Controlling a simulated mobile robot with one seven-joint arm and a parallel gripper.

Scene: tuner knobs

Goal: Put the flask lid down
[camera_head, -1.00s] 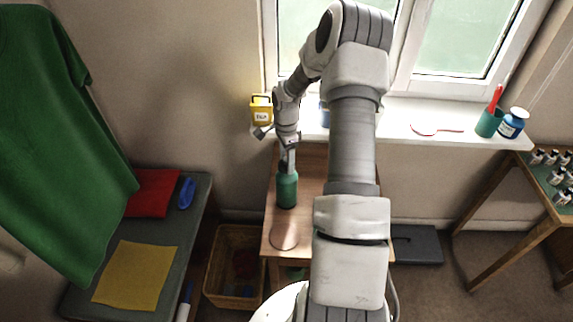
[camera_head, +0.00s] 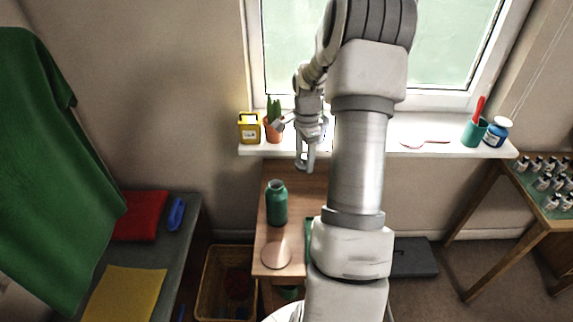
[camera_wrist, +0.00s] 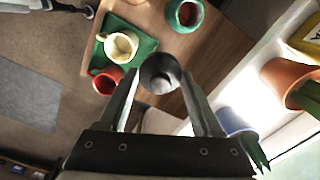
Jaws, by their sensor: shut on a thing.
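The green flask (camera_head: 277,204) stands upright on the wooden table, and its mouth is uncovered. It also shows in the wrist view (camera_wrist: 185,14), with a dark open top. My gripper (camera_head: 306,163) is raised above the back of the table, behind and to the right of the flask. In the wrist view my gripper (camera_wrist: 163,90) is shut on the flask lid (camera_wrist: 160,72), a round dark grey piece between the fingertips. The lid is clear of the flask. In the head view I cannot make the lid out.
A pinkish disc (camera_head: 276,255) lies on the table's front. A cream mug (camera_wrist: 121,46) stands on a green mat (camera_wrist: 143,52), with a red cup (camera_wrist: 106,80) near it. The windowsill behind holds a yellow box (camera_head: 249,128) and a potted plant (camera_head: 273,126).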

